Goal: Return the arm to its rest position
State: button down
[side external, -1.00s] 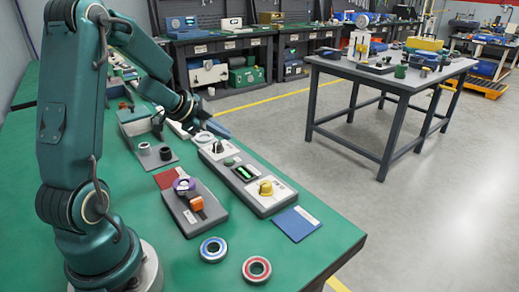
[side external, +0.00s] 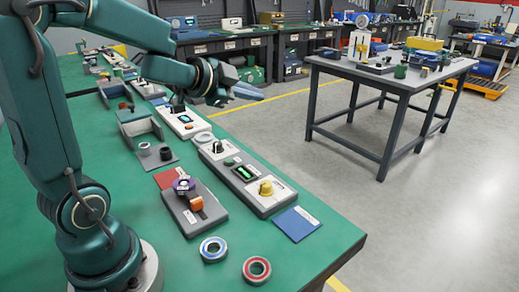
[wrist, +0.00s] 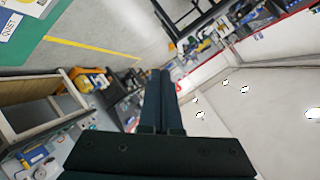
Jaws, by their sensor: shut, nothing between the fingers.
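My gripper (side external: 258,94) is raised above the far part of the green bench (side external: 310,255) and points right, out past the bench edge. In the wrist view, its two dark fingers (wrist: 160,76) lie together with nothing between them. My upper arm leans left and my forearm reaches level to the right. Nothing touches the gripper.
A separate work table (side external: 390,78) stands right. Open floor lies between.

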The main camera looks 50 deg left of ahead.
jog(key=s+d+r+n+t+y, duration=0.1)
jog(key=s+d+r+n+y, duration=0.15)
jog(key=r, duration=0.25)
jog(key=s+d+f+n+g+h, duration=0.2)
jog(key=s+d+f+g, duration=0.2)
jog(key=s, duration=0.4)
jog(key=s+d+f+n+g+h, duration=0.2)
jog(key=s+d+f, duration=0.4)
jog(key=s, duration=0.3)
jog(key=shift+s+d+f+n+g, duration=0.3)
jog(key=shift+d+n+g, duration=0.3)
jog(key=shift+g, duration=0.6)
